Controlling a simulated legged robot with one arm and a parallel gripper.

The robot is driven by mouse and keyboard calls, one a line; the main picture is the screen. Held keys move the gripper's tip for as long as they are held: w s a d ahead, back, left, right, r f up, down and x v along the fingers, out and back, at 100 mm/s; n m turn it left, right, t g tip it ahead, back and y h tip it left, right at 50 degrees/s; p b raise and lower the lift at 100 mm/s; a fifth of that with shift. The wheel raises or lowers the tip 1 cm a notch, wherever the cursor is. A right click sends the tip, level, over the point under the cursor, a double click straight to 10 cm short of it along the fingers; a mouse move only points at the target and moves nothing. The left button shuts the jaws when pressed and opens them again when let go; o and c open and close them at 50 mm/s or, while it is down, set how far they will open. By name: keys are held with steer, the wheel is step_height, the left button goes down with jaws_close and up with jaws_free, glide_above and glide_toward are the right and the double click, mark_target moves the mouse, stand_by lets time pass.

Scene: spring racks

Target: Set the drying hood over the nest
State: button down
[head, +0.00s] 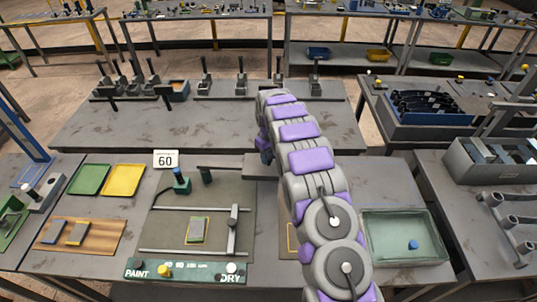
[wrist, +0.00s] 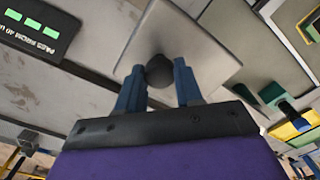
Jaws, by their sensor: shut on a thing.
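The drying hood appears to be the grey, flat-topped piece with a dark round knob (wrist: 160,71), its grey top (wrist: 190,40) filling the middle of the wrist view. My gripper (wrist: 160,75) has its two blue fingers on either side of that knob, shut on it. In the head view the grey hood (head: 262,167) shows at the back of the work table, partly behind my purple and grey arm; the gripper (head: 265,150) is mostly hidden there. A yellow outline (head: 291,238) on the table, perhaps the nest, is largely covered by my arm. I cannot tell whether the hood is lifted.
A green mat with rails and a sliding bar (head: 234,232) holds a small yellow-edged plate (head: 198,229). A green-based stamp (head: 181,183) and a "60" card (head: 165,159) stand behind. A green tray (head: 405,238) is at right. Coloured trays (head: 123,180) and a wooden board (head: 80,236) are left.

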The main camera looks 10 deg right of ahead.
steer(key=shift+s+a+m, duration=0.25)
steer(key=shift+s+m, duration=0.05)
steer(key=shift+s, duration=0.5)
steer(key=s+a+m, duration=0.7)
steer(key=s+a, duration=0.3)
steer(key=s, duration=0.4)
steer(key=s+a+m, duration=0.2)
steer(key=a+m, duration=0.3)
steer(key=a, duration=0.5)
steer(key=s+a+m, duration=0.2)
steer(key=a+m, duration=0.3)
steer(key=a, duration=0.6)
steer(key=shift+s+a, duration=0.15)
steer(key=shift+s, duration=0.1)
steer(key=shift+r, duration=0.15)
